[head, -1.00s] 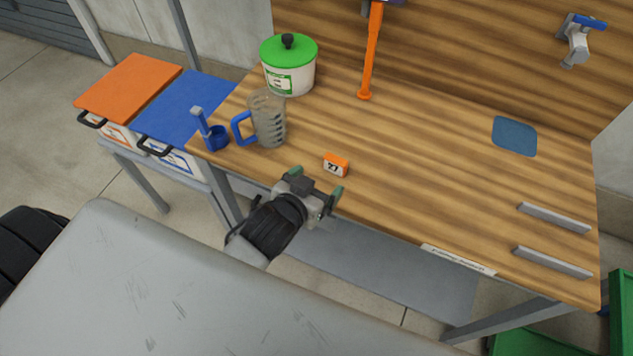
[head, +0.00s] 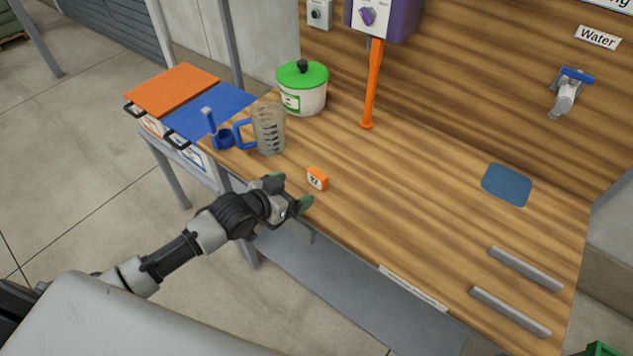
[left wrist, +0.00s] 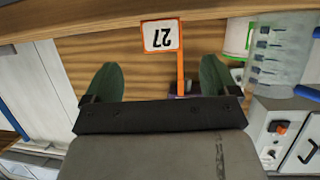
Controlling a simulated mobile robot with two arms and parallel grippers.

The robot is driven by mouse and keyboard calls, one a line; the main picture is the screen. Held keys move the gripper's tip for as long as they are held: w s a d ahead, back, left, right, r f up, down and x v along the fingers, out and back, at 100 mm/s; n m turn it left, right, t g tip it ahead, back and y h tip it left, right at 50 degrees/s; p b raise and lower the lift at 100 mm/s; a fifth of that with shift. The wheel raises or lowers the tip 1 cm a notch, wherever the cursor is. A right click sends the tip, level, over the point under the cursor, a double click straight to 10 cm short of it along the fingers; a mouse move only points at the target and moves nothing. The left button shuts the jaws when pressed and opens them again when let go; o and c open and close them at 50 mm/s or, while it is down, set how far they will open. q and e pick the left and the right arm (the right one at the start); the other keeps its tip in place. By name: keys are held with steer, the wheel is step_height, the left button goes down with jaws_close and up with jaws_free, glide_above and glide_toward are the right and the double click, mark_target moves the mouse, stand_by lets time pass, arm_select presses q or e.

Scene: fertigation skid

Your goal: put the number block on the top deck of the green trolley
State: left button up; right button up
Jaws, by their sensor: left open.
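The number block (head: 317,179) is a small orange block with a white face marked 27. It stands on the wooden bench near the front edge. In the left wrist view the block (left wrist: 161,36) shows upside down, ahead of and between my fingertips. My left gripper (head: 290,192) is open and empty, just short of the block at the bench's front edge; its green fingertips also show in the left wrist view (left wrist: 160,82). My right gripper is not in view. A green piece (head: 603,349) shows at the bottom right corner; I cannot tell whether it is the trolley.
On the bench (head: 400,200) a clear jug (head: 268,130) with a blue handle, a blue holder (head: 221,136) and a green-lidded pot (head: 302,88) stand left of and behind the block. Two grey rails (head: 525,268) and a blue mat (head: 507,185) lie right. The bench middle is clear.

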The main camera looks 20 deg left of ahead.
mark_target(314, 177)
arm_select(q)
steer(key=x, duration=0.3)
steer(key=shift+w+a, duration=0.1)
steer(key=shift+a, duration=0.1)
steer(key=shift+w+d+f, duration=0.15)
steer(key=shift+w+d, duration=0.05)
steer(key=shift+w, duration=0.15)
steer(key=shift+w+d, duration=0.15)
steer(key=x, duration=0.2)
steer(key=r+p+x, duration=0.1)
steer(key=x, duration=0.1)
steer(key=shift+w+d+f, duration=0.1)
steer(key=shift+w, duration=0.15)
steer(key=shift+w+d+f, duration=0.15)
steer(key=shift+w+f, duration=0.05)
steer(key=shift+w, duration=0.1)
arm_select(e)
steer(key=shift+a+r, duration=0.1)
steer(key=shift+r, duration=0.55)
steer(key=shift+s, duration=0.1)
arm_select(q)
steer(key=c, duration=1.1)
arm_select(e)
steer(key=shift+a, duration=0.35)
